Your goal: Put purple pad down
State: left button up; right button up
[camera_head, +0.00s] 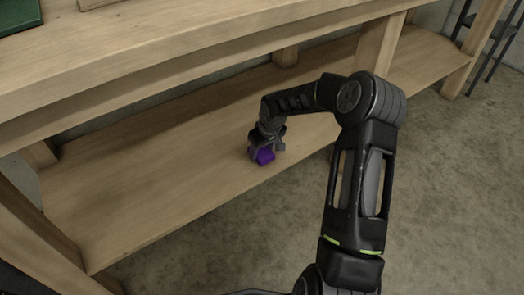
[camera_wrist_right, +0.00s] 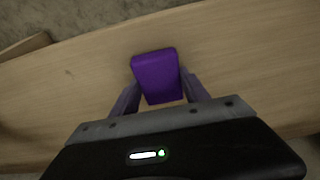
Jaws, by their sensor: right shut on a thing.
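The purple pad (camera_head: 264,156) is at my right gripper (camera_head: 266,150), low over the lower shelf (camera_head: 150,190) of the wooden bench. In the right wrist view the purple pad (camera_wrist_right: 156,74) sits between the two fingers of my right gripper (camera_wrist_right: 160,90), which is shut on it. The wooden shelf (camera_wrist_right: 240,50) lies behind the pad there. I cannot tell whether the pad touches the shelf. My left gripper is not in view.
The bench's upper top (camera_head: 180,50) overhangs the shelf at the back. Wooden legs (camera_head: 380,45) stand along it. A green object (camera_head: 18,14) lies on the top at far left. The shelf around the pad is clear. Concrete floor (camera_head: 450,190) lies right.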

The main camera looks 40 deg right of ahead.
aim_at(268, 157)
jog(key=shift+s+f, duration=0.1)
jog(key=shift+f, duration=0.3)
jog(key=o, duration=1.3)
jog(key=shift+s+f, duration=0.1)
jog(key=shift+f, duration=0.05)
jog(key=shift+a, duration=0.15)
jog(key=shift+a+b, duration=0.1)
jog(key=shift+b, duration=0.2)
jog(key=shift+r, duration=0.2)
jog(key=p+v, duration=0.1)
jog(key=v, duration=0.3)
jog(key=p+v, duration=0.2)
jog(key=v, duration=0.2)
jog(key=p+v, duration=0.2)
jog(key=v, duration=0.2)
jog(key=shift+w+d+r, duration=0.2)
jog(key=shift+r, duration=0.15)
